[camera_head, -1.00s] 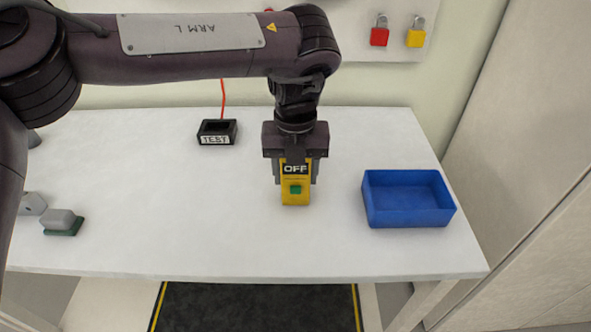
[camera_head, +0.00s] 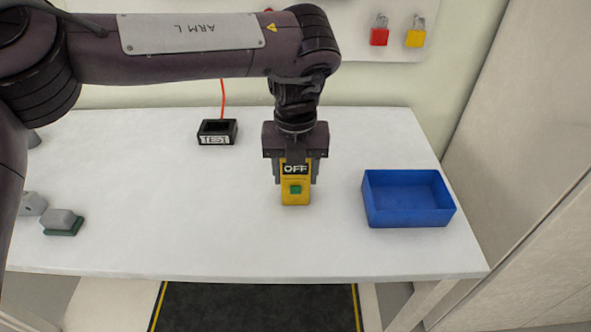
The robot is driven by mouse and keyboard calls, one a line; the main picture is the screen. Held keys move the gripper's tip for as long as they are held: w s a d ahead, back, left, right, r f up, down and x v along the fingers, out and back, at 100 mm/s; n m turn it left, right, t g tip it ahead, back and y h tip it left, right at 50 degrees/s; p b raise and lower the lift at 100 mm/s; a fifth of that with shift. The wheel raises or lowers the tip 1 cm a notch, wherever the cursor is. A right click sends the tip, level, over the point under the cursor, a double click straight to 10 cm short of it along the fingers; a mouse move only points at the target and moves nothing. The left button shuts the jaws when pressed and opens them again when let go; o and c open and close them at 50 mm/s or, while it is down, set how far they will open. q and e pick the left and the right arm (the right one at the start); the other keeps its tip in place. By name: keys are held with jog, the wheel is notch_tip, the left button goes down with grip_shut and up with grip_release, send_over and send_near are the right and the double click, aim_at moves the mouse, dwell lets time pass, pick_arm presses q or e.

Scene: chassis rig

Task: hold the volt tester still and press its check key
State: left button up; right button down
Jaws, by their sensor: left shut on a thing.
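The volt tester (camera_head: 295,199) is a small yellow block standing upright on the white table. Its dark display reads OFF. Its check key (camera_head: 295,189) is a green square button below the display, facing me and uncovered. My left gripper (camera_head: 295,176) comes down from above and is shut on the tester, with one finger on each side of it. The tester's top is hidden by the gripper. My right gripper is not in view.
A black socket marked TEST (camera_head: 216,133) with a red cord stands at the back. A blue bin (camera_head: 408,202) stands to the right. Grey parts (camera_head: 61,221) lie at the far left. Red and yellow padlocks (camera_head: 379,34) hang on the wall. The table's front is clear.

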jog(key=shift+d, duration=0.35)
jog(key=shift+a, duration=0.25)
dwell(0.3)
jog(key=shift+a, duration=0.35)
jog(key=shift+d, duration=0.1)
